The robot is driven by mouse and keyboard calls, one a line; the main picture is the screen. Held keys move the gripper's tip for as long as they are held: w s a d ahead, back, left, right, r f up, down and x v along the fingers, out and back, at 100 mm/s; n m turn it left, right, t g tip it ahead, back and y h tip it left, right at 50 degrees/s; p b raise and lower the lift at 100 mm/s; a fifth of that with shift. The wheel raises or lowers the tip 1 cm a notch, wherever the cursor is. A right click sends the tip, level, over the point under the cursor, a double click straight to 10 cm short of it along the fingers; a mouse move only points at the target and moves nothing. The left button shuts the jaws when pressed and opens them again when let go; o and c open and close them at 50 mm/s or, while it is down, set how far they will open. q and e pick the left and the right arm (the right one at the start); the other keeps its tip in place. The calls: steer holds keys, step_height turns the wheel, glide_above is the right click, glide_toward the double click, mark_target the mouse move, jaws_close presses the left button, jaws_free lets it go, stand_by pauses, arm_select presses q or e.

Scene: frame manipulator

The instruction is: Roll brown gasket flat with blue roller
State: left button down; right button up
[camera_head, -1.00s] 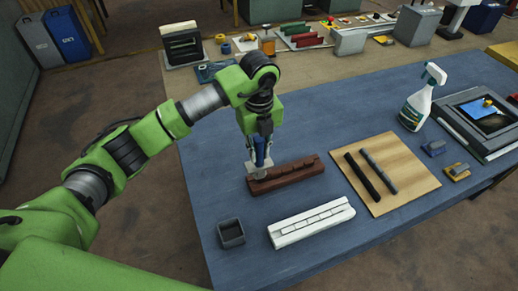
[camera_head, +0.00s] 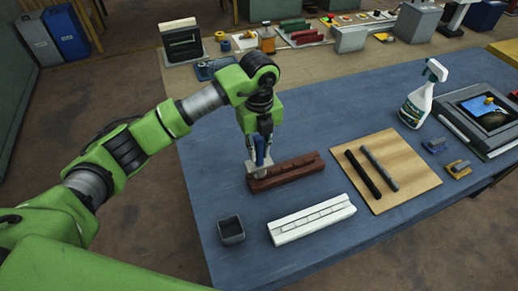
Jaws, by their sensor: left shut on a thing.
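A brown block-like strip (camera_head: 292,171), which appears to be the gasket piece, lies on the blue table (camera_head: 225,190). My left gripper (camera_head: 261,148) points down over its left end, shut on the blue roller (camera_head: 260,155). The roller's lower end is at the strip's left end, beside a small pale metal part (camera_head: 256,170). I cannot tell whether it touches the strip. The gripper's fingers partly hide the roller. My right gripper is not in view.
A white slotted block (camera_head: 312,219) and a small grey open box (camera_head: 231,230) stand in front. A wooden board (camera_head: 405,188) with two dark rods lies to the right. A spray bottle (camera_head: 419,95) stands behind it.

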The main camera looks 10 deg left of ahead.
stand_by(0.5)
arm_select(q)
steer(key=shift+w+d+f+b, duration=0.1)
steer(key=shift+w+d+b, duration=0.2)
steer(key=shift+d, duration=0.2)
steer(key=shift+w+d+f+b, duration=0.1)
steer(key=shift+w+d+b, duration=0.2)
steer(key=shift+d, duration=0.15)
steer(key=shift+w+d, duration=0.2)
steer(key=shift+d, duration=0.2)
steer(key=w+d+b, duration=0.3)
steer(key=d, duration=0.2)
steer(key=shift+w+d+r, duration=0.15)
steer(key=shift+w+r, duration=0.05)
steer(key=shift+w, duration=0.2)
